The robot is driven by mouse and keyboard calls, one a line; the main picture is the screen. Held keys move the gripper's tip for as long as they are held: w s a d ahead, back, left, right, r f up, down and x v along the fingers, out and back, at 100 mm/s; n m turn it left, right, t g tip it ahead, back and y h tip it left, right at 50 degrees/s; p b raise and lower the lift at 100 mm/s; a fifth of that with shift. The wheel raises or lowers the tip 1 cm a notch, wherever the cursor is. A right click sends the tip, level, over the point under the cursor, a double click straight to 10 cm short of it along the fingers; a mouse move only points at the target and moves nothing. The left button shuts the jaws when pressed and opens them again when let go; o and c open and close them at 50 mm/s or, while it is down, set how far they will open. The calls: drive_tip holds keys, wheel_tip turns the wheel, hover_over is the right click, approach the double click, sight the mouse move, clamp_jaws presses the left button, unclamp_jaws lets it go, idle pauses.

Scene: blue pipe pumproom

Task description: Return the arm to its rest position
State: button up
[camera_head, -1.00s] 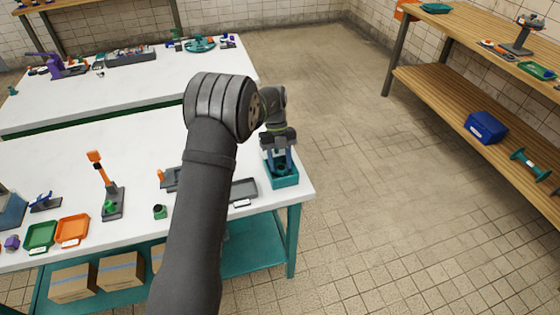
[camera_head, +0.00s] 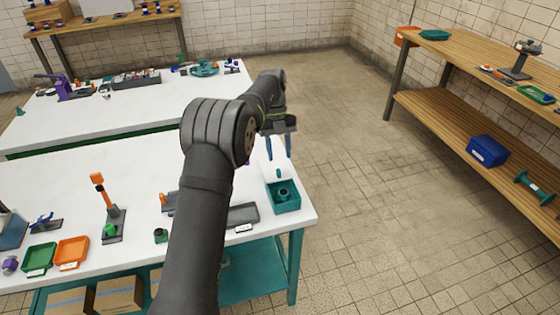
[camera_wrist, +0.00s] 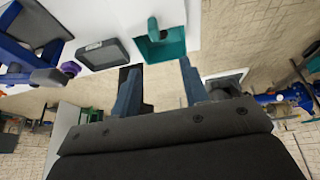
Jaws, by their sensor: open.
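My gripper (camera_head: 279,148) is open and empty, with its two blue fingers pointing down above the right end of the near white table (camera_head: 130,170). Below it stands a teal square bin (camera_head: 284,203) with a dark round piece (camera_head: 283,192) inside. A small teal piece (camera_head: 279,173) shows at the bin's back edge. In the wrist view my gripper's fingers (camera_wrist: 158,88) are spread apart with nothing between them, and the teal bin (camera_wrist: 172,45) lies beyond the fingertips. My dark arm hides part of the table's middle.
A grey tray (camera_head: 243,215) lies left of the bin. Green (camera_head: 39,258) and orange (camera_head: 71,251) trays and an orange-handled tool (camera_head: 103,190) stand further left. A second white table (camera_head: 130,110) is behind. A wooden shelf (camera_head: 480,110) stands at right, with open floor between.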

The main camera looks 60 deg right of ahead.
sight(283, 193)
idle(0.4)
drive_tip(key=x, duration=1.1)
drive_tip(key=shift+s+a+f, duration=0.15)
drive_tip(key=shift+f, duration=0.1)
drive_tip(key=shift+r, duration=1.45)
